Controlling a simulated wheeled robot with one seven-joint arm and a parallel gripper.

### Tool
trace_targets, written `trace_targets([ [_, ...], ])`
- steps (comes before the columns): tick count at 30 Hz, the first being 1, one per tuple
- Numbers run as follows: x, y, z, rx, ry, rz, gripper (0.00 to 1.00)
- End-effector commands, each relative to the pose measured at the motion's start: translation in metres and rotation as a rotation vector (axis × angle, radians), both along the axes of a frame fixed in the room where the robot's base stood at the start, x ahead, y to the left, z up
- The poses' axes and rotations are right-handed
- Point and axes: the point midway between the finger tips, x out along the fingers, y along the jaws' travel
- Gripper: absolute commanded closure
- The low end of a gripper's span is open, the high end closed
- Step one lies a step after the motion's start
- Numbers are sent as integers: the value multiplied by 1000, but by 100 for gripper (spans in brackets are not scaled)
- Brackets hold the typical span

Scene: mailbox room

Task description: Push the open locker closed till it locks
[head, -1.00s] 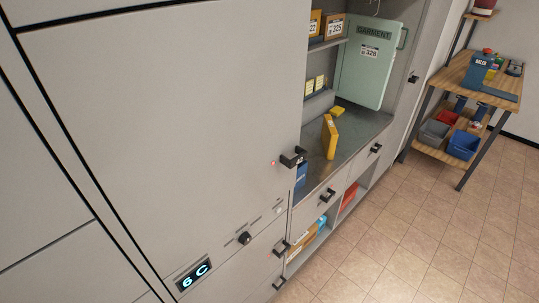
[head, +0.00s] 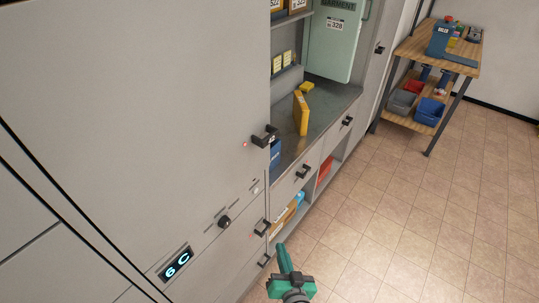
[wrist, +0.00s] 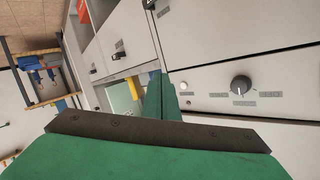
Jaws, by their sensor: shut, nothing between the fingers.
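A large grey locker door (head: 130,110) fills the left of the head view, with a black handle (head: 265,137) and a small red light at its right edge. Whether this door stands ajar is hard to tell. Below it is a panel with a black knob (head: 223,222) and a lit "6 C" display (head: 176,264); the knob also shows in the wrist view (wrist: 241,85). A lower grey door (head: 215,262) has its own black handle (head: 262,228). My green gripper (head: 283,252) is shut and empty, low in front of the lockers, apart from the doors.
A counter (head: 325,108) with a yellow box (head: 301,112) lies beyond the large door, with drawers and open cubbies below. A green garment locker door (head: 335,45) stands behind it. A wooden shelf table (head: 430,55) with bins is at the right. The tiled floor (head: 430,210) is clear.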

Motion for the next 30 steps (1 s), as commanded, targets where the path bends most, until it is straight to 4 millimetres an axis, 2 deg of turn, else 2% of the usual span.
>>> trace_targets([
  [1, 19, -6, 15, 5, -26, 29, 100],
  [6, 63, -15, 64, 17, -106, 166, 100],
  [12, 96, -32, 138, -22, -224, 352, 100],
  [18, 102, -51, 213, -108, -348, 545, 100],
  [21, 98, -58, 242, -155, -397, 622, 100],
  [25, 92, -65, 266, -200, -438, 691, 100],
  [30, 90, -65, 276, -222, -459, 727, 100],
])
